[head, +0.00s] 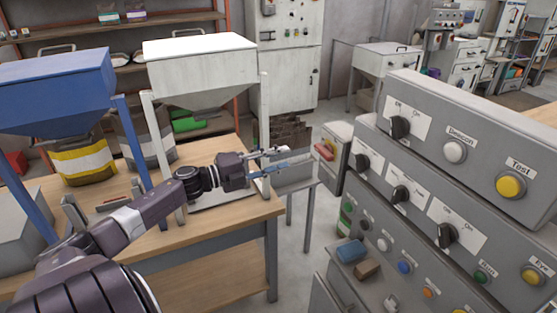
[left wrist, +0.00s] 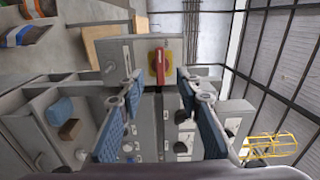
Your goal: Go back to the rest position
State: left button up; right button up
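My left gripper (head: 268,161) reaches out over the right end of the wooden workbench in the head view. Its blue-padded fingers stand wide apart with nothing between them in the left wrist view (left wrist: 158,92). Beyond the fingertips is a grey switch box (head: 336,158) with a red handle (head: 323,150). The red handle also shows in the left wrist view (left wrist: 160,66), on a yellow plate, framed between the fingers. The gripper looks clear of it. My right gripper is in neither view.
A grey control panel (head: 440,165) with black knobs and coloured buttons fills the right. A white hopper (head: 202,68) and a blue hopper (head: 52,90) stand at the workbench (head: 235,208), close to my left arm. Bare floor (head: 300,258) shows between workbench and panel.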

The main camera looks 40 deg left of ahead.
pick_arm(q)
jog(key=shift+s, duration=0.1)
dwell(0.5)
